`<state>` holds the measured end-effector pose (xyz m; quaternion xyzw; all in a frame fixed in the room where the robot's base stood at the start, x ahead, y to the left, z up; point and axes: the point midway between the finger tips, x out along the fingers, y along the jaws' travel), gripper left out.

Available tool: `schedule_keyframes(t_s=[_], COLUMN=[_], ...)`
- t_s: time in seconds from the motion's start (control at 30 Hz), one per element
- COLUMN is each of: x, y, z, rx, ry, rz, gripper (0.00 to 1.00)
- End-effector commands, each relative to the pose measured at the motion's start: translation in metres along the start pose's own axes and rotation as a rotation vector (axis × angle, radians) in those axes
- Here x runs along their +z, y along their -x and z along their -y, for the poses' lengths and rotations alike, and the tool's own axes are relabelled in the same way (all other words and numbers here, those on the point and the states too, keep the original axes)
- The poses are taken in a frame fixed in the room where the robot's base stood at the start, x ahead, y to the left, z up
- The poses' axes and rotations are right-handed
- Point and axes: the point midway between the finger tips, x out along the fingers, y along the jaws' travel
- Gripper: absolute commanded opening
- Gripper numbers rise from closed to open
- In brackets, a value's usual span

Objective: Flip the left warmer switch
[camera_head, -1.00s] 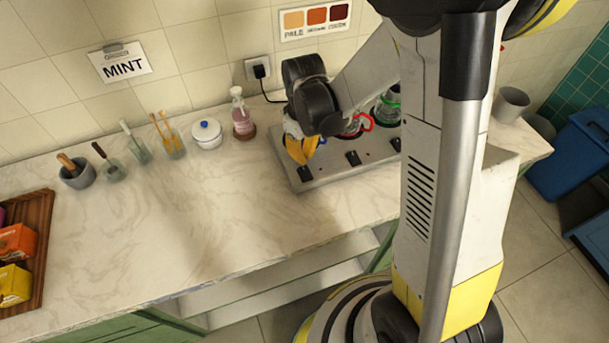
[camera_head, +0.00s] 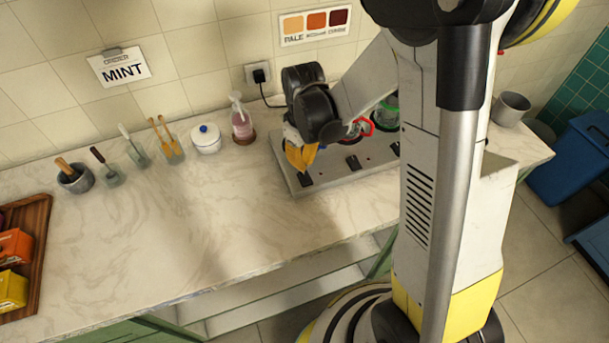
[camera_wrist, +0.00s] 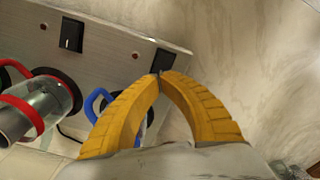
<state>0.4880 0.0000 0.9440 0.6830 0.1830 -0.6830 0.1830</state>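The warmer (camera_head: 345,172) is a grey metal panel on the counter with several black switches along its front. The left warmer switch (camera_head: 305,180) is black and stands just in front of my gripper (camera_head: 301,165); it also shows in the wrist view (camera_wrist: 164,57). In the wrist view, my gripper's yellow fingers (camera_wrist: 159,76) meet at their tips, with nothing seen between them. The tips are right at the switch's near edge; I cannot tell whether they touch it. The middle switch (camera_wrist: 72,35) shows to the left.
A blue-handled vessel (camera_wrist: 98,104) is close beside my fingers, mostly hidden. A glass pot with a red handle (camera_wrist: 42,105) stands farther left. A pink bottle (camera_head: 241,122) and white sugar pot (camera_head: 206,140) stand left of the warmer. The counter front (camera_head: 220,215) is clear.

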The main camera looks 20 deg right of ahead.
Motion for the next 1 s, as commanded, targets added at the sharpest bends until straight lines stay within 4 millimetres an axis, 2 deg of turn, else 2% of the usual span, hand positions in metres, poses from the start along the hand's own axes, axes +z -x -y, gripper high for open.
schedule_keyframes(t_s=[1.0], x=[0.0], y=[-0.0076], z=[0.0], rx=[0.0], ry=[0.0], rz=[0.0], gripper=[0.0])
